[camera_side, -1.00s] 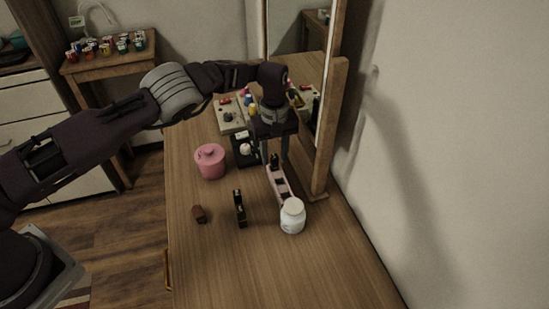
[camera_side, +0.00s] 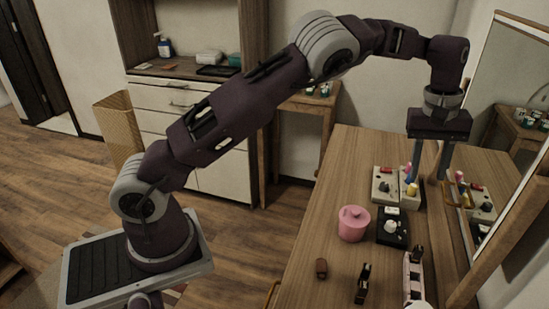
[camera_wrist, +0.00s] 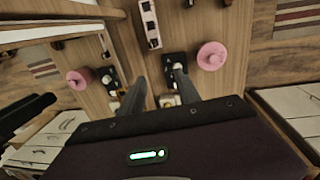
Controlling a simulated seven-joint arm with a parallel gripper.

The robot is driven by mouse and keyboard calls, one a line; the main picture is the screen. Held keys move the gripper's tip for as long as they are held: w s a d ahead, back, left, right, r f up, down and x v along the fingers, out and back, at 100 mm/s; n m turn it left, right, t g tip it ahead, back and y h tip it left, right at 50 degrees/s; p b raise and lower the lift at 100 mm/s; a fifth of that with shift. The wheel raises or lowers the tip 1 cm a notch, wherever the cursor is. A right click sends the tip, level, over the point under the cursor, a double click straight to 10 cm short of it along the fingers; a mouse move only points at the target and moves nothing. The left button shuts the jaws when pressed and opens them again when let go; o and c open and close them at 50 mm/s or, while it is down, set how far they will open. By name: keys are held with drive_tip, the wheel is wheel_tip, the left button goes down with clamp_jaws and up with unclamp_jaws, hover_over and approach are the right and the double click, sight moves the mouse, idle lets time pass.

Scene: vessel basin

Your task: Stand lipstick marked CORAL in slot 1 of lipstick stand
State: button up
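The pale pink lipstick stand (camera_side: 413,283) is at the lower right of the side view, cut off by the frame; it also shows at the top of the wrist view (camera_wrist: 149,14). A black lipstick (camera_side: 417,254) stands upright in its far end slot. Another black lipstick (camera_side: 363,284) stands on the table left of the stand. No CORAL mark or slot number is readable. My gripper (camera_side: 427,178) is raised beyond the stand, its fingers apart with nothing between them; the wrist view also shows its spread fingers (camera_wrist: 159,62).
A pink lidded jar (camera_side: 353,223), a black tray (camera_side: 393,228) and a pale box of small items (camera_side: 386,186) are on the table (camera_side: 345,170). A small brown object (camera_side: 321,268) lies near the front left. A framed mirror (camera_side: 500,100) borders the right side.

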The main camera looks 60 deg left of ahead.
drive_tip(key=s+a+r+m+t+h, duration=0.1)
drive_tip(key=s+a+r+m, duration=0.15)
drive_tip(key=s+r, duration=0.5)
drive_tip(key=s+a+r+m+t, duration=0.1)
drive_tip(key=s+a+r, duration=0.2)
drive_tip(key=s+r, duration=0.5)
drive_tip(key=s+a+f+m+t+y, duration=0.1)
drive_tip(key=s+f+m, duration=0.1)
drive_tip(key=s, duration=0.9)
drive_tip(key=s+f+m+t+y, duration=0.1)
drive_tip(key=s+f+m, duration=0.2)
drive_tip(key=s, duration=0.9)
drive_tip(key=shift+s+a+f+m+t, duration=0.15)
drive_tip(key=shift+a+f+m+t, duration=0.15)
drive_tip(key=shift+a+f+m, duration=0.05)
